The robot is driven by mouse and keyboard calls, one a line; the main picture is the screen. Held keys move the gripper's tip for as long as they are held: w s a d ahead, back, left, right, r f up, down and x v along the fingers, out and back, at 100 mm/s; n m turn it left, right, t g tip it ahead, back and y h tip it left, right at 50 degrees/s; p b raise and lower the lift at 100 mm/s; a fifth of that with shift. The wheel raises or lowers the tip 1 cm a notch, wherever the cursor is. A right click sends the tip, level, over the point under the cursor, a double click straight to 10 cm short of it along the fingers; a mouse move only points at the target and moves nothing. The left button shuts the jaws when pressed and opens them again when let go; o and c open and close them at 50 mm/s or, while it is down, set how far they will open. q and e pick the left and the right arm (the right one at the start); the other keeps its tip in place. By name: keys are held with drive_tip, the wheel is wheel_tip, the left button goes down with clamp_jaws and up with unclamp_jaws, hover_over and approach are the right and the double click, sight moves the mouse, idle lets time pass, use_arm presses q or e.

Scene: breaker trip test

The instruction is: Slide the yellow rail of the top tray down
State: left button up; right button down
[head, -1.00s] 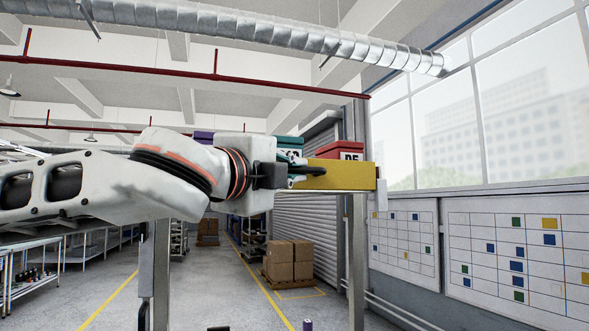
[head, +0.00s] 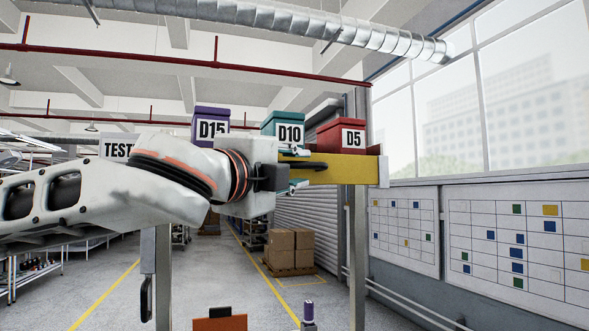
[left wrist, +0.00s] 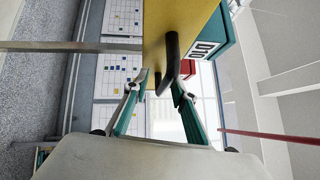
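The top tray's yellow rail (head: 355,168) runs level across the middle of the head view. It carries a purple D15 bin (head: 211,122), a teal D10 bin (head: 285,128) and a red D5 bin (head: 341,135). My left gripper (head: 300,170) is at the rail's front, with its teal fingers spread apart. In the left wrist view the open fingers (left wrist: 160,80) stand on either side of a curved black handle (left wrist: 170,62) on the yellow rail (left wrist: 180,20). No clear grip on the handle shows. My right gripper is in neither view.
Upright posts (head: 357,255) stand below the tray. A TEST sign (head: 117,148) is partly behind my left arm. An orange-and-dark object (head: 220,322) and a purple-topped item (head: 308,312) show at the bottom edge. Cardboard boxes (head: 290,250) stand on the floor far behind.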

use_arm(q)
drive_tip(key=v, duration=1.2)
idle(0.8)
